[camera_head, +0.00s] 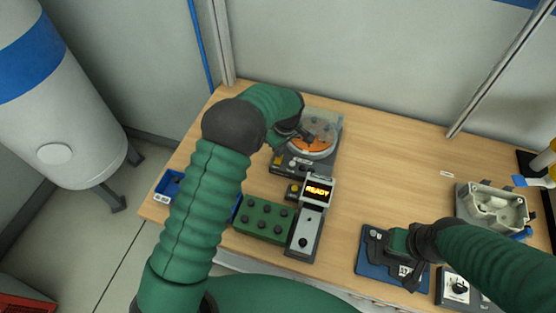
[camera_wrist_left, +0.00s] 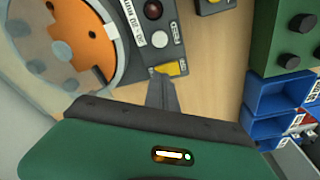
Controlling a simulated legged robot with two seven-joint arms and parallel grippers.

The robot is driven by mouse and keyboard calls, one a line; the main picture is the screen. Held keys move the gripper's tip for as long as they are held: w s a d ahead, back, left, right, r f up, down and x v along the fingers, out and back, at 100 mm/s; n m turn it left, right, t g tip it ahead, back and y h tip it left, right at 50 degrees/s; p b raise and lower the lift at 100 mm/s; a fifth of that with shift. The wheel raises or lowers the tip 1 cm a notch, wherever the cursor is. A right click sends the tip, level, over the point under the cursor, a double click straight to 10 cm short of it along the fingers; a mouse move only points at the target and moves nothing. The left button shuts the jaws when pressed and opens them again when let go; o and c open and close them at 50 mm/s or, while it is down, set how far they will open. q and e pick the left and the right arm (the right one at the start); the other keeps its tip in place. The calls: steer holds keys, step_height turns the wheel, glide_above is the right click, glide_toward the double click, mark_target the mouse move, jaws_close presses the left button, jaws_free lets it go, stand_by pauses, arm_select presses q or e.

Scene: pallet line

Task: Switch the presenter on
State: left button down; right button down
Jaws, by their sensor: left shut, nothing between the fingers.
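The presenter (camera_head: 332,128) stands at the back of the bench, with an orange disc under a clear round cover and a dark front panel. In the left wrist view the panel (camera_wrist_left: 158,32) shows a red lamp, a white button, a FEED label and a small yellow switch (camera_wrist_left: 172,68) at its corner. My left gripper (camera_wrist_left: 160,88) is shut and empty, its tips close to the yellow switch; whether they touch it I cannot tell. In the head view the left gripper (camera_head: 308,138) is over the presenter. My right gripper (camera_head: 408,275) is low over a blue plate (camera_head: 370,262); its jaw opening is unclear.
A grey unit (camera_head: 305,232) with a lit READY display stands in front of the presenter, beside a green block (camera_head: 262,218) with black knobs. Blue bins (camera_wrist_left: 280,95) sit nearby. A grey housing (camera_head: 492,205) is at the right. The middle of the bench is clear.

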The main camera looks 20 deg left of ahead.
arm_select(q)
steer(key=shift+f, duration=0.45)
steer(key=shift+r, duration=0.1)
step_height(320, 180, up, 7)
steer(key=p, duration=0.4)
steer(key=shift+s, duration=0.1)
stand_by(0.5)
steer(key=s+r+m+t+b, duration=0.1)
steer(key=s+m, duration=0.5)
steer(key=s, duration=0.6)
steer(key=s+a+r+m+h+b, duration=0.1)
steer(key=s+m, duration=0.5)
steer(key=s, duration=0.6)
steer(key=shift+s+a+r+t+h+b, duration=0.3)
steer(key=shift+r+t+b, duration=0.1)
steer(key=shift+r+b, duration=0.35)
steer(key=shift+s+r, duration=0.1)
